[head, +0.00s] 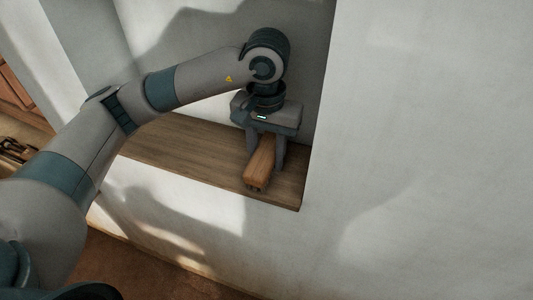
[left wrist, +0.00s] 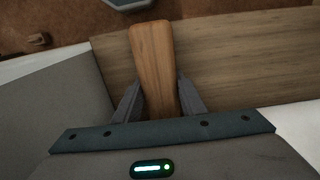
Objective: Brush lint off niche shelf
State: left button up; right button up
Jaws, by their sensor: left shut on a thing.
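The niche shelf (head: 190,150) is a brown wooden board set in a white wall recess. My left gripper (head: 264,160) is at the shelf's right end, pointing down, shut on a wooden brush (head: 260,165). The brush's wooden body sticks out toward the shelf's front edge. In the left wrist view, the wooden piece (left wrist: 152,60) lies between the two dark fingers (left wrist: 155,100), above the shelf board (left wrist: 230,55). No lint can be made out. My right gripper is not in view.
The niche's right side wall edge (head: 318,100) stands close beside the gripper. White wall (head: 430,150) fills the right. The shelf left of the gripper is bare. A reddish-brown floor (head: 140,270) lies below, and dark items (head: 15,150) sit at the far left.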

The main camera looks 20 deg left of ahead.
aim_at(283, 171)
pick_arm(q)
jog(key=shift+f, duration=0.2)
jog(key=shift+d+b, duration=0.7)
jog(key=shift+d, duration=0.05)
jog(key=shift+d+r+b, duration=0.1)
jog(key=shift+d+b, duration=0.55)
jog(key=shift+d, duration=0.5)
